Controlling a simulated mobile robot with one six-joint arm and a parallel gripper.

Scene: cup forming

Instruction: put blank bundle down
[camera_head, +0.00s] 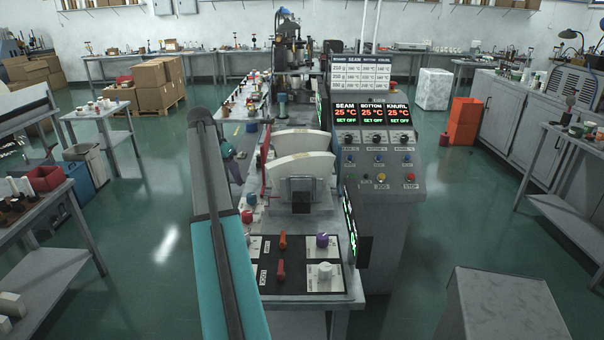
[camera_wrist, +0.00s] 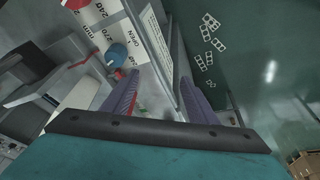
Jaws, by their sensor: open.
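Two cream, fan-shaped blank stacks stand upright one behind the other in the machine's feed end in the head view, a rear one (camera_head: 300,138) and a front one (camera_head: 318,164). I cannot tell which is the task's bundle. A cream surface (camera_wrist: 78,98) left of my fingers in the wrist view looks like part of one. My gripper (camera_wrist: 160,77) has its two purple fingers spread apart, with no blanks between them. A grey metal edge of the machine shows past the fingers. In the head view my gripper is small and partly hidden, left of the stacks.
A control panel (camera_head: 378,160) with displays stands right of the stacks. A black plate (camera_head: 300,274) with red levers and knobs lies in front. A grey box top (camera_head: 508,305) is at lower right. Green floor (camera_head: 150,215) is clear left of the machine.

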